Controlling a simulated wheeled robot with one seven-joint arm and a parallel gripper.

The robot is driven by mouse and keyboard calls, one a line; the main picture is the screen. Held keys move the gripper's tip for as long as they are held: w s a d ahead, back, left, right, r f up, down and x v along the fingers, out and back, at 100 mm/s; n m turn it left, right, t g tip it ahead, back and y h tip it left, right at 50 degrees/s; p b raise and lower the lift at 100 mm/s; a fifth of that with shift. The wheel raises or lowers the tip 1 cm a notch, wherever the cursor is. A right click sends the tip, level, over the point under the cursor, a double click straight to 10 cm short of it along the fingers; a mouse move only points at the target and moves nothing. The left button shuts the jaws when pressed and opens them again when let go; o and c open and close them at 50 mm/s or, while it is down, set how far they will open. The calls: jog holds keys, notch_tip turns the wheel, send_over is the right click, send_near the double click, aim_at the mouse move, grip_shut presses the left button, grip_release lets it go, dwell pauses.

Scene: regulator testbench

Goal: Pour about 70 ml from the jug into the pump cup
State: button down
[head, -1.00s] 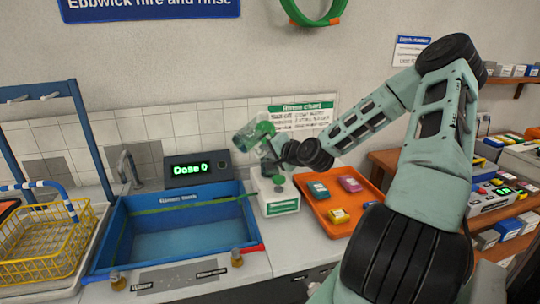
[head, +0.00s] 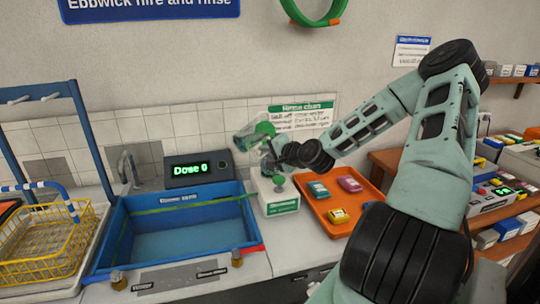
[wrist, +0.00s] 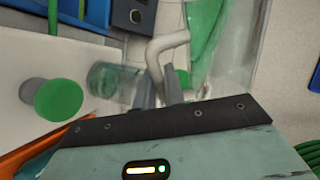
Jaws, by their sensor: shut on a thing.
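The clear jug with green on it (head: 258,134) is in the air above the pump unit, left of my wrist, and looks tilted. My gripper (head: 272,151) is shut on its pale handle; the wrist view shows the fingers (wrist: 160,88) around the handle (wrist: 166,44), with the jug's clear wall (wrist: 238,50) at the right. The white pump unit (head: 282,205) stands below, with a green knob (head: 278,180) that also shows in the wrist view (wrist: 58,99). A clear cup (wrist: 112,79) beside the knob appears in the wrist view, partly hidden by the gripper. Its liquid level is unclear.
The display (head: 198,169) behind the blue sink (head: 108,240) reads "Dose 0". An orange tray (head: 318,210) with several small boxes lies right of the pump unit. A yellow wire basket (head: 42,255) stands at the left. A tiled wall is close behind.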

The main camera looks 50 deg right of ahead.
jog(key=shift+s+a+f, duration=0.1)
jog(key=shift+s, duration=0.05)
dwell(0.6)
jog(key=shift+a+b, duration=0.1)
jog(key=shift+b, duration=0.35)
jog(key=shift+d+f+n+h+b, duration=0.2)
jog(key=shift+f+n+h+b, duration=0.25)
jog(key=shift+n+b, duration=0.35)
jog(key=shift+d+n, duration=0.25)
jog(key=shift+n, duration=0.05)
jog(key=shift+d+r, duration=0.1)
jog(key=shift+r, duration=0.1)
jog(key=shift+d+f+n+t+h+b, duration=0.2)
jog(key=shift+d+n+t+h+b, duration=0.1)
jog(key=shift+d+n+h+b, duration=0.4)
jog(key=shift+a, duration=0.2)
